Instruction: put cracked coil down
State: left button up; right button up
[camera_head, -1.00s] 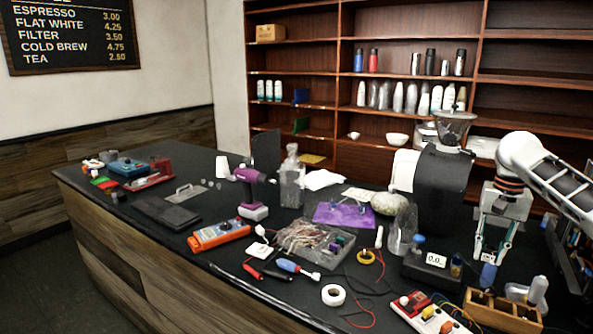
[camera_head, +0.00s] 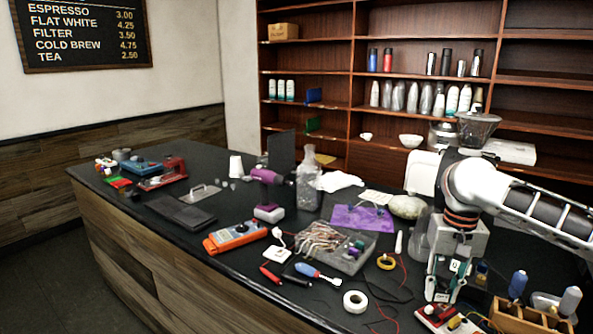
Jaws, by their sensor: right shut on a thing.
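My right gripper (camera_head: 441,291) is at the lower right, pointing down, with its fingertips just above the red-and-white board (camera_head: 437,314). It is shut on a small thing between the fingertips. I take this to be the cracked coil, but it is too small and covered to make out. The fingers partly cover the dark box with a white display (camera_head: 455,267) behind them. My left gripper is not in view.
A wooden holder (camera_head: 520,320) with upright tools stands right of the gripper. White tape (camera_head: 355,301), yellow tape (camera_head: 386,262) and thin wires lie to the left. Dark counter shows between these things.

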jog(key=s+a+f+n, duration=0.2)
jog(key=s+a, duration=0.5)
jog(key=s, duration=0.4)
jog(key=shift+s+f, duration=0.2)
jog(key=shift+f, duration=0.7)
jog(key=shift+a, duration=0.1)
